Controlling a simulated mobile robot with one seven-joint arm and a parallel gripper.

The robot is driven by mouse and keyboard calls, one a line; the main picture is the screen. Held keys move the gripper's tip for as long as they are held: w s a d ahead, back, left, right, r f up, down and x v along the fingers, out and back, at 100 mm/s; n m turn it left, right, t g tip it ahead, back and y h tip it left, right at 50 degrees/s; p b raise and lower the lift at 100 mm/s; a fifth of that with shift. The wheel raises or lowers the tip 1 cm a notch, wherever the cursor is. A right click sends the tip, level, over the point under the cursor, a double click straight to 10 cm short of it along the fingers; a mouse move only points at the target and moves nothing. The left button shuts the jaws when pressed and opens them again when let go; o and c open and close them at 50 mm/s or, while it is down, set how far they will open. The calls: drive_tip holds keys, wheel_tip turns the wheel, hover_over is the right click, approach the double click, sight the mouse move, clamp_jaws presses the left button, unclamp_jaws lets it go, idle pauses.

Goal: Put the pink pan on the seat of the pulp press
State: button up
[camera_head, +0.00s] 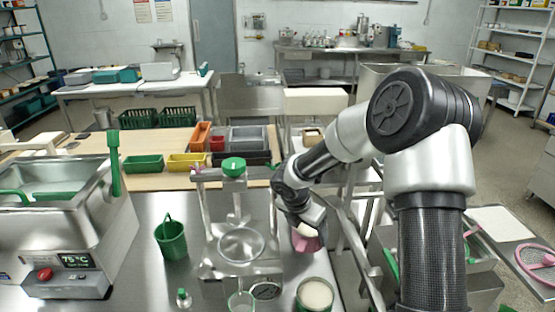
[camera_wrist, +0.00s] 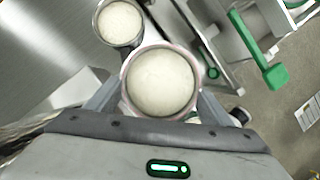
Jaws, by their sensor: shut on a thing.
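The pink pan (camera_head: 307,243) hangs under my gripper (camera_head: 305,226) in the head view, mostly hidden by the hand. In the wrist view the pan (camera_wrist: 127,98) shows from above with a pinkish rim, filled with a pale mass. My gripper's fingers (camera_wrist: 160,96) are on either side of it, shut on it. A steel press frame with a green knob (camera_head: 233,167), apparently the pulp press, stands left of my gripper. A round steel seat (camera_head: 242,246) shows low within the frame. The pan is apart from it, to its right.
A green bucket (camera_head: 171,240), a clear beaker (camera_head: 241,303) and a small bottle (camera_head: 183,299) stand close by.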

drive_tip(key=shift+s+d+r+m, duration=0.15)
drive_tip(key=shift+s+r+m, duration=0.05)
drive_tip(key=shift+m, duration=0.3)
drive_tip(key=s+r+m+g+y+p, duration=0.1)
drive_tip(key=s+r+m+g+p, duration=0.2)
drive_tip(key=m, duration=1)
drive_tip(key=s+r+m+g+y+p, duration=0.2)
drive_tip(key=s+r+m+g+p, duration=0.1)
drive_tip(key=s+m, duration=0.6)
drive_tip(key=shift+s+a+r+m+g, duration=0.35)
drive_tip(key=shift+r+m+g, duration=0.4)
drive_tip(key=shift+m, duration=1.35)
drive_tip(key=shift+d, duration=0.1)
drive_tip(key=shift+s, duration=0.1)
